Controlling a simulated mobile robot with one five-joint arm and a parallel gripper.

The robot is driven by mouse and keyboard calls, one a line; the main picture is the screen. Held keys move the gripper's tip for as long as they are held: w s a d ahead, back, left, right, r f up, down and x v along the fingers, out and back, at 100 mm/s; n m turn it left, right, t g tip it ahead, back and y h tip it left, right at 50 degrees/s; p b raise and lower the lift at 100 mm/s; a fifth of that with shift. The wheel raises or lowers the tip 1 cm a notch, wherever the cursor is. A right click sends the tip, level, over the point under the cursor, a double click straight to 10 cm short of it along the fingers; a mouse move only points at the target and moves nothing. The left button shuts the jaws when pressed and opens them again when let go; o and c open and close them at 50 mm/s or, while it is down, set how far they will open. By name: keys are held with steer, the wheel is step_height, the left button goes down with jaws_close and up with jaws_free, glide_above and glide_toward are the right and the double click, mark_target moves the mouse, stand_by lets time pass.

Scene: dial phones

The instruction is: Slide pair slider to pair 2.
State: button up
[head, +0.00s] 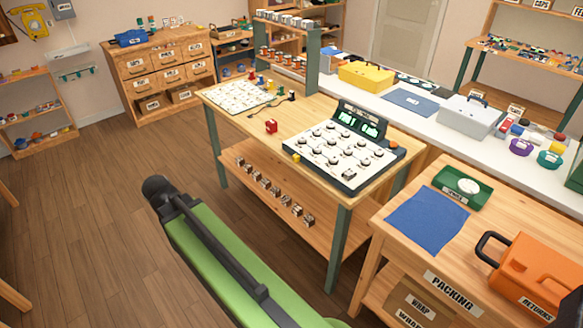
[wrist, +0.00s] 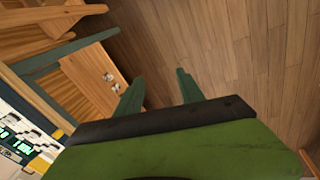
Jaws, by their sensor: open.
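A white panel device (head: 343,154) with rows of round knobs and a dark display with green lettering (head: 361,123) stands on the wooden workbench. A small yellow piece (head: 296,157) shows at its left front edge. I cannot tell which part is the pair slider or where it is set. Part of the device (wrist: 18,140) shows at the left edge of the wrist view. My gripper (wrist: 160,84) is open and empty in the wrist view, its two green fingers apart over the floor, away from the device. My green arm lies in front of the bench in the head view.
A red object (head: 271,126) and a white sheet or board (head: 238,96) lie on the bench left of the device. Small items line the bench's lower shelf (head: 255,205). A packing table with an orange case (head: 540,275) stands at right. Floor at left is clear.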

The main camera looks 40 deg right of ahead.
steer(key=w+d+f+m+h+b, duration=0.2)
steer(key=d+f+m+h+b, duration=0.1)
steer(key=d+f+b, duration=0.4)
steer(key=m+g+h+b, duration=0.1)
steer(key=m+h+b, duration=1.1)
steer(key=m+b, duration=0.15)
glide_toward(294, 159)
steer(key=shift+n, duration=0.45)
steer(key=d, duration=0.8)
steer(key=shift+s+d+b, duration=0.1)
steer(key=shift+d+b, duration=0.25)
steer(key=shift+c, duration=0.3)
jaws_close()
